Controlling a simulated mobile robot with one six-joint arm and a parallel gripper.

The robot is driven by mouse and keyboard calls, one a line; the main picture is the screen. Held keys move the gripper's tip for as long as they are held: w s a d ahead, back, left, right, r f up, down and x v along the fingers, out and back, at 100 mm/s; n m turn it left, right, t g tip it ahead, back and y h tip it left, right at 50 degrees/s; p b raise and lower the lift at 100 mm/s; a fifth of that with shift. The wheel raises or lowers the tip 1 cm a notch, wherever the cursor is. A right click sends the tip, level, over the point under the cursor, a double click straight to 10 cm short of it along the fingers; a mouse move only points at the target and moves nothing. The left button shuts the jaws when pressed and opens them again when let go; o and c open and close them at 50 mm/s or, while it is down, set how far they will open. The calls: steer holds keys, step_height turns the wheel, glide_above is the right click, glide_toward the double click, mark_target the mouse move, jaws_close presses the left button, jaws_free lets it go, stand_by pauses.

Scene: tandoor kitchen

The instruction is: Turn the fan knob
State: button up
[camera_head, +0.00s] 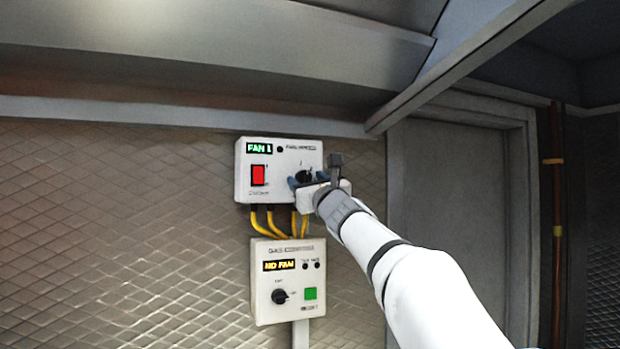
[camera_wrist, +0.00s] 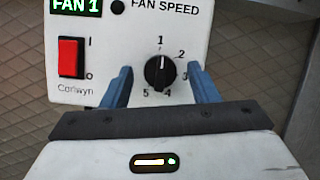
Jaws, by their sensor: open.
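The fan knob (camera_wrist: 160,72) is black and round with a white pointer line, on the white fan speed box (camera_head: 243,180). The pointer line looks upright, toward the 1; numbers 1 to 5 ring the knob. The box's green display reads FAN 1 in both views. My gripper (camera_wrist: 161,82) is open, with one blue finger on each side of the knob in the wrist view. A gap shows between each finger and the knob there. In the head view the knob (camera_head: 303,176) is partly hidden by my gripper. I cannot tell whether the fingertips touch the panel.
A red rocker switch (camera_head: 258,175) is left of the knob. A lower white box (camera_head: 262,306) has a NO FAN display, a black knob (camera_head: 279,296) and a green button (camera_head: 310,293). Yellow cables (camera_head: 272,222) join the boxes. A grey hood (camera_head: 200,60) hangs above.

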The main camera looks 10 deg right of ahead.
steer(key=shift+c, duration=0.3)
steer(key=c, duration=0.9)
